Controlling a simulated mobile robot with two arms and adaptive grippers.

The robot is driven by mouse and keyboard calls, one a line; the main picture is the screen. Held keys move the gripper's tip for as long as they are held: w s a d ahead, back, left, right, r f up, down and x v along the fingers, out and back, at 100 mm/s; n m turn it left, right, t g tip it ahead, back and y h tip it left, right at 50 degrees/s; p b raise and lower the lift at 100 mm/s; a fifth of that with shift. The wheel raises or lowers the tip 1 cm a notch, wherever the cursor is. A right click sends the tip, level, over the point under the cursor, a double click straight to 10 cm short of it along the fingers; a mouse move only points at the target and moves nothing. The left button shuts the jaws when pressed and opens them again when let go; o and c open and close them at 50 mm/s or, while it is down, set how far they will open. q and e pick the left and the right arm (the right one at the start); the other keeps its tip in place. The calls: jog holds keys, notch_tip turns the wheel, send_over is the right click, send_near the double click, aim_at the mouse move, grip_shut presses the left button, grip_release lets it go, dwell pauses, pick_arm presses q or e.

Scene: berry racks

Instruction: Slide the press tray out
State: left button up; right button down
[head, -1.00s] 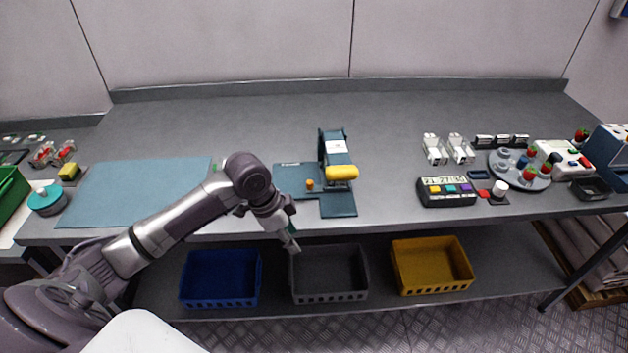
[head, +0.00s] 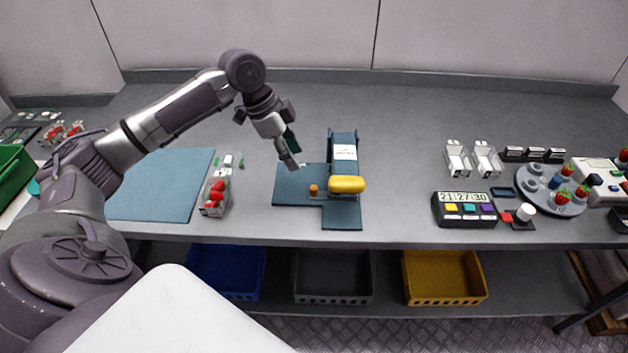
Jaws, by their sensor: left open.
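The press (head: 343,148) stands on the table near the middle, a dark teal frame with a white label and a yellow handle bar (head: 346,184) across its front. Its flat teal base or tray (head: 293,185) spreads out to the left and front, with a small orange knob (head: 314,190) on it. I cannot tell the tray from the base plate. My left gripper (head: 290,152) is open and empty, above the table just left of the press and apart from it. My right gripper is not in view.
A clear punnet of red berries (head: 215,190) stands left of the press, beside a teal mat (head: 160,190). A display box (head: 464,209) and a round berry turntable (head: 550,191) are at the right. Blue (head: 226,271), grey (head: 333,277) and yellow (head: 444,278) crates sit below.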

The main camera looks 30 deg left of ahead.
pick_arm(q)
send_over(313, 187)
jog(key=s+a, duration=0.2)
jog(key=f, duration=0.5)
jog(key=shift+w+d+f+p, duration=0.15)
jog(key=shift+w+f+p, duration=0.1)
jog(key=shift+p, duration=0.15)
jog(key=x, duration=0.4)
jog(key=shift+w+f+p, duration=0.1)
jog(key=shift+f+p, duration=0.15)
jog(key=shift+p, duration=0.05)
jog(key=shift+w+d+f, duration=0.1)
jog(key=shift+f, duration=0.15)
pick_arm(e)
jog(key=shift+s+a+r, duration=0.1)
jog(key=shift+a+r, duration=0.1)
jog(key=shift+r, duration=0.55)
pick_arm(q)
grip_shut()
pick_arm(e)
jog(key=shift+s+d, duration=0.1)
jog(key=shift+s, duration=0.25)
